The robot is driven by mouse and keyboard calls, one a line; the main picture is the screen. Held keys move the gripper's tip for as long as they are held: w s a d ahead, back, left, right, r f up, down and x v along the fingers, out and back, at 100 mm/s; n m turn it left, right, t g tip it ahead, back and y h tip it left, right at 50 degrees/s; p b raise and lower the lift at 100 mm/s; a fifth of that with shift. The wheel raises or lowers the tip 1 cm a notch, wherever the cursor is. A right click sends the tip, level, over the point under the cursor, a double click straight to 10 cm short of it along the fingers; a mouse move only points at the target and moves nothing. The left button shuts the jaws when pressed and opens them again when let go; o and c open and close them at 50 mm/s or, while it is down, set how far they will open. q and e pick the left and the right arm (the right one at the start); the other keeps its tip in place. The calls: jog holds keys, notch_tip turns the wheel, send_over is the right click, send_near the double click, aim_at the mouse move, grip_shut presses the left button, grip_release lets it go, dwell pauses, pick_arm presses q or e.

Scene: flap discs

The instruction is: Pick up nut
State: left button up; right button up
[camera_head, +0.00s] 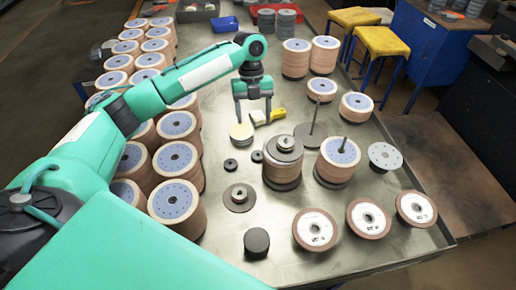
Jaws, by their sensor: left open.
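My left gripper (253,117) reaches in over the middle of the metal table, fingers pointing down and apart, with nothing seen between them. Several small parts could be the nut. Two small black rings (230,164) lie flat on the table, just nearer than the gripper. A grey nut-like piece (239,193) sits on a dark flat disc nearer the front. Another grey piece (286,143) sits on top of a dark disc stack. I cannot tell which one is meant. My right gripper is not in view.
Tall flap disc stacks (179,198) line the left. Three flap discs (368,217) and a black cylinder (257,241) lie in front.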

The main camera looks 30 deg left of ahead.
pick_arm(q)
jog(key=p, duration=0.1)
send_over(258, 151)
jog(key=a, duration=0.1)
notch_tip(258, 151, down, 4)
jog(key=x, duration=0.3)
jog(key=shift+w+a+f+p, duration=0.2)
jog(key=shift+w+f+p, duration=0.05)
jog(key=shift+f+p, duration=0.1)
jog(key=shift+f, duration=0.1)
jog(key=shift+s+d+f+p, duration=0.1)
jog(key=shift+d+f+p, duration=0.1)
jog(key=shift+f+p, duration=0.1)
jog(key=p+x, duration=0.1)
jog(key=x, duration=0.2)
jog(key=shift+d+f, duration=0.15)
jog(key=shift+f, duration=0.15)
jog(key=shift+f+p, duration=0.3)
jog(key=shift+f, duration=0.15)
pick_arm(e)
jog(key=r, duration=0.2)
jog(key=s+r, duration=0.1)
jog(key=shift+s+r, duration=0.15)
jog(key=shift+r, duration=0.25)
pick_arm(q)
jog(key=shift+c, duration=0.2)
jog(key=c, duration=1)
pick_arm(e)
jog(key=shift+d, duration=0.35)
